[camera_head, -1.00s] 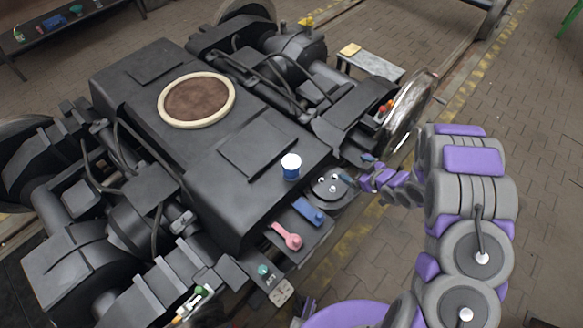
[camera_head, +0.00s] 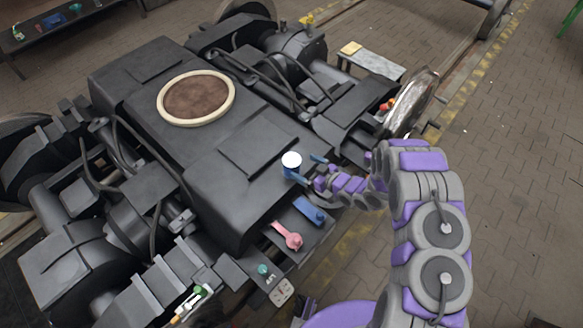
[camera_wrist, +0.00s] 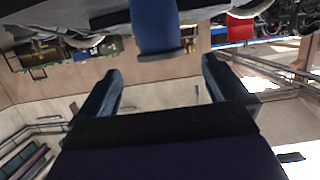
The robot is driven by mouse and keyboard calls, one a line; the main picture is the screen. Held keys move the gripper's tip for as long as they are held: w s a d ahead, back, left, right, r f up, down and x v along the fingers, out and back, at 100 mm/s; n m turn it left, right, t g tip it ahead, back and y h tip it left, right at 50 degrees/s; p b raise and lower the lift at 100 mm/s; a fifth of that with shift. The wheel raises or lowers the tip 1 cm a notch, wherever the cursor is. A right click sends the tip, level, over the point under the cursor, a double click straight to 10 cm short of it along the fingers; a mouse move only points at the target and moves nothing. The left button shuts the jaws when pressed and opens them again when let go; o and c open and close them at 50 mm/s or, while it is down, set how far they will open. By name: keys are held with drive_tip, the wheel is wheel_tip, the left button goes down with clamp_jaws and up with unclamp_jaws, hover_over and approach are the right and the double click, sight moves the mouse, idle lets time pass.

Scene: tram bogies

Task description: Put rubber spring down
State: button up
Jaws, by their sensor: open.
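A blue cylinder with a white top (camera_head: 291,161) stands upright near the edge of the black bogie frame. I cannot tell for sure whether it is the rubber spring. My gripper (camera_head: 305,167) is open, just right of the cylinder, with one blue finger close to its lower part. In the wrist view the blue cylinder (camera_wrist: 155,28) appears ahead of the gap between my two open fingers (camera_wrist: 160,72). Nothing is seen gripped. I cannot tell whether a finger touches the cylinder.
A blue tool (camera_head: 309,210) and a pink tool (camera_head: 288,235) lie on a ledge below the gripper. A dark round plate (camera_head: 350,201) is partly hidden by my arm. The bogie's top (camera_head: 250,150) is broad and flat. Paved floor is free at right.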

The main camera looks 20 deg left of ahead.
sight(291, 161)
drive_tip(key=shift+x, duration=1.5)
drive_tip(key=x, duration=0.1)
drive_tip(key=b+x, duration=0.1)
drive_tip(key=x, duration=0.1)
drive_tip(key=b+x, duration=0.1)
drive_tip(key=x, duration=0.1)
drive_tip(key=shift+s+f, duration=0.1)
drive_tip(key=shift+f, duration=0.2)
drive_tip(key=shift+c, duration=0.2)
drive_tip(key=c, duration=1.4)
drive_tip(key=shift+r, duration=0.1)
